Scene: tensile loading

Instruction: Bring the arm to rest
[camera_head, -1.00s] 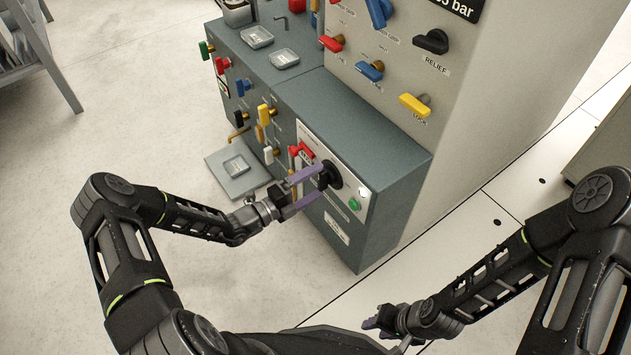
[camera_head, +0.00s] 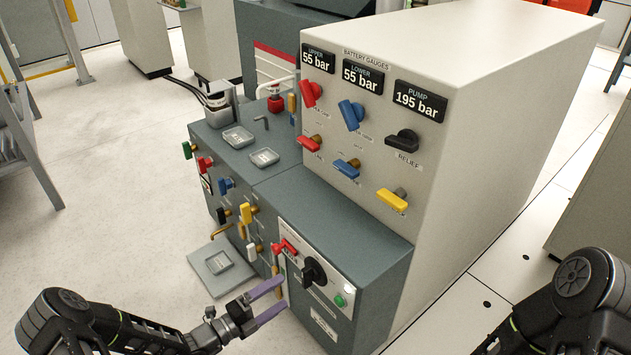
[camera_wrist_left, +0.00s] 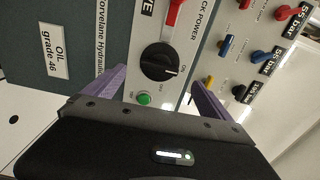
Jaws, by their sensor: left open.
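My left gripper (camera_head: 284,291) is open and empty, its two purple fingers pointing at the front of the grey cabinet (camera_head: 385,262). It is just short of the black rotary knob (camera_head: 314,271) on the white power panel. In the left wrist view, the knob (camera_wrist_left: 160,62) shows beyond and between the open fingers (camera_wrist_left: 158,82), apart from them. A green button (camera_head: 340,299) sits beside the knob, and a red handle (camera_head: 285,248) is above it. My right arm (camera_head: 585,292) enters at the right edge, and its gripper is out of view.
The tall beige panel (camera_head: 440,180) carries coloured valve handles and gauges reading 55, 55 and 195 bar. Several valve handles project from the cabinet's left front. A grey plate with a small tray (camera_head: 218,263) lies on the floor. Open floor (camera_head: 110,200) spreads to the left.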

